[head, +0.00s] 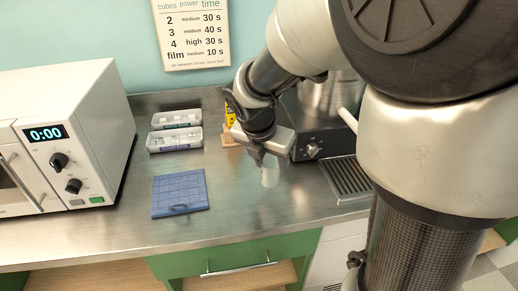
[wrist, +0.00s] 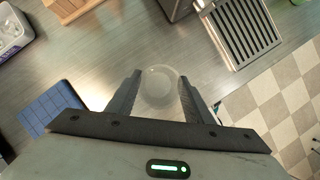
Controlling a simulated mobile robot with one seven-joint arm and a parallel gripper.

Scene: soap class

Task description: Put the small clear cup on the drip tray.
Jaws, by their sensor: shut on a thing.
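The small clear cup (head: 270,173) is between the fingers of my gripper (head: 262,158), which is shut on it. In the wrist view the cup (wrist: 160,88) shows as a pale round shape between the two dark fingers (wrist: 160,96). The cup appears upright over the steel counter; I cannot tell whether its base is clear of the surface. The drip tray (head: 349,180) is a slatted metal grid at the foot of the dark machine, to the right of the cup. In the wrist view the drip tray (wrist: 243,36) is at the upper right, apart from the cup.
A dark machine (head: 313,130) stands behind the tray, partly hidden by my arm. A blue gridded mat (head: 180,193) lies to the left, with white bins (head: 175,138) behind it and a microwave (head: 70,140) at far left. The counter between mat and tray is mostly clear.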

